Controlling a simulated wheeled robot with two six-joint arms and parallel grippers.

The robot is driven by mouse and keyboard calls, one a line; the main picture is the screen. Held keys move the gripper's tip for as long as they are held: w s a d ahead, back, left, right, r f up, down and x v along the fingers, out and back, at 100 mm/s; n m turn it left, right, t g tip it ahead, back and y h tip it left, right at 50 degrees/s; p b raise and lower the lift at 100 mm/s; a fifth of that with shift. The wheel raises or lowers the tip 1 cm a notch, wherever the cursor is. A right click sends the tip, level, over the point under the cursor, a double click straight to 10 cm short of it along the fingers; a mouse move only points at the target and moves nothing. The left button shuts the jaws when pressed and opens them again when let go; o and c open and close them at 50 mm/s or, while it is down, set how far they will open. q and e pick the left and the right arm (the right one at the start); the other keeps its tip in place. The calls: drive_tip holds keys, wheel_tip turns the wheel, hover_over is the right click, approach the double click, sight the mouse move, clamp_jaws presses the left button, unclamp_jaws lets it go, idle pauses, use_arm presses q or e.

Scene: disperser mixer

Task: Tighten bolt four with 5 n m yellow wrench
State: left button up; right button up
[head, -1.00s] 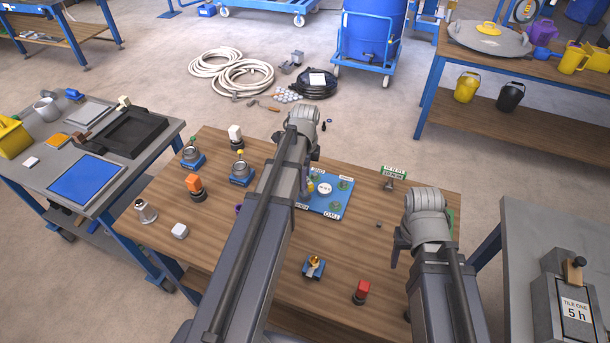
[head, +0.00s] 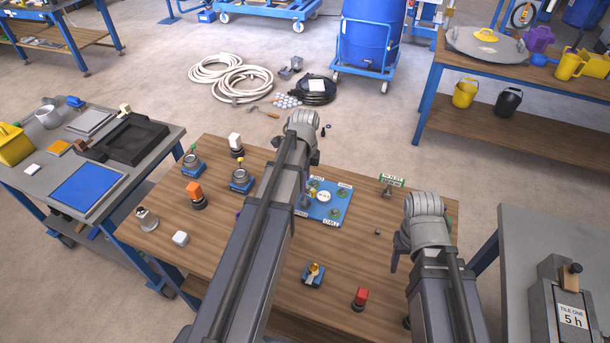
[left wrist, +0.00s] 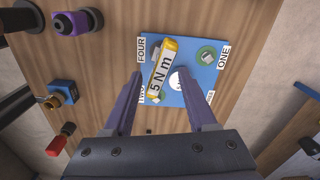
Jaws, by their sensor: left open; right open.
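A blue bolt plate (head: 325,212) lies on the wooden table, with labelled corners and a white round centre. In the left wrist view the plate (left wrist: 208,75) shows a FOUR label (left wrist: 141,49) and a ONE label (left wrist: 223,57). The yellow wrench (left wrist: 162,68), marked "5 N m", is over the plate beside FOUR; bolt four itself is hidden or cannot be made out. A green bolt (left wrist: 207,54) shows near ONE. My left gripper (left wrist: 150,74) is open, its fingers on either side of the wrench in the picture, apart from it. My right gripper (head: 396,257) is open over the table's right side.
Bare wood lies in front of the plate.

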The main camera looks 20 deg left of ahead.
use_arm(q)
drive_tip(key=m, duration=0.1)
drive_tip(key=r+m+p, duration=0.1)
drive_tip(key=m, duration=0.1)
drive_tip(key=shift+r, duration=0.3)
drive_tip(key=shift+r+m, duration=0.1)
drive_tip(key=shift+m, duration=0.9)
use_arm(e)
drive_tip(key=shift+r, duration=0.9)
drive_tip(key=shift+f, duration=0.1)
use_arm(q)
wheel_tip(320, 180, down, 8)
drive_tip(key=b, duration=0.7)
drive_tip(key=shift+b, duration=0.4)
use_arm(e)
wheel_tip(320, 180, down, 8)
drive_tip(key=shift+r, duration=0.15)
use_arm(q)
drive_tip(key=shift+r, duration=0.1)
use_arm(e)
drive_tip(key=shift+r, duration=0.1)
use_arm(q)
clamp_jaws()
